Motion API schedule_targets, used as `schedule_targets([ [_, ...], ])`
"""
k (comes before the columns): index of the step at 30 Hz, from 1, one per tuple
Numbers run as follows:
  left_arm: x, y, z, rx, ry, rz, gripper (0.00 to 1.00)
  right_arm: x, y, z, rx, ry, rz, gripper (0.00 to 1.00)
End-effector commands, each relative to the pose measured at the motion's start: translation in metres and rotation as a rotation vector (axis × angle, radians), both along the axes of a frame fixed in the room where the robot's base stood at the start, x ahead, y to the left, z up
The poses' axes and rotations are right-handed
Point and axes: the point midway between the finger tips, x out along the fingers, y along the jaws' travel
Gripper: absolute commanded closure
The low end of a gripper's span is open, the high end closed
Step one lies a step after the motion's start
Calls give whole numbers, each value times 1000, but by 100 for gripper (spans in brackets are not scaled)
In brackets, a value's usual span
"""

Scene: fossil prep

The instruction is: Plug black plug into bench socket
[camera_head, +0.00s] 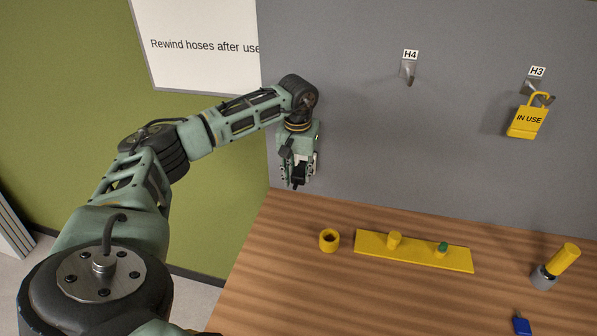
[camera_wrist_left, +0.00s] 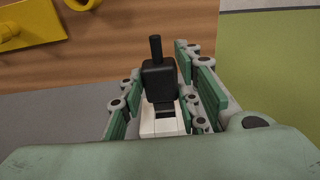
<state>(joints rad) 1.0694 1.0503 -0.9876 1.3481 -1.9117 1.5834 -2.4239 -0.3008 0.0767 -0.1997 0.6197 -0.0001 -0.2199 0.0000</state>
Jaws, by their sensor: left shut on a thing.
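My left gripper (camera_head: 298,180) hangs fingers-down close to the grey wall panel, above the back left edge of the bench. It is shut on the black plug (camera_wrist_left: 158,80), which shows between the green finger links in the left wrist view, its thin stub pointing away. The plug shows only as a dark patch (camera_head: 299,173) in the head view. A white block (camera_wrist_left: 160,122) with a dark gap lies beside the plug's lower end; it may be the bench socket. I cannot tell whether the plug is in it. My right gripper is out of view.
On the wooden bench (camera_head: 300,290) are a yellow ring (camera_head: 329,240), a yellow board with pegs (camera_head: 420,255), a yellow-handled tool in a grey holder (camera_head: 558,265) and a blue object (camera_head: 522,325). Hook H4 (camera_head: 408,72) is empty.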

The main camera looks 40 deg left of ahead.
Motion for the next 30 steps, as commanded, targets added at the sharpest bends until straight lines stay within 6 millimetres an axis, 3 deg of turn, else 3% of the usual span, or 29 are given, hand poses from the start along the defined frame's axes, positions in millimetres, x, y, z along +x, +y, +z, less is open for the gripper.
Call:
schedule_targets([
  [30, 21, 11, 0, -1, 0, 0, 100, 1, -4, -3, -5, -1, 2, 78],
])
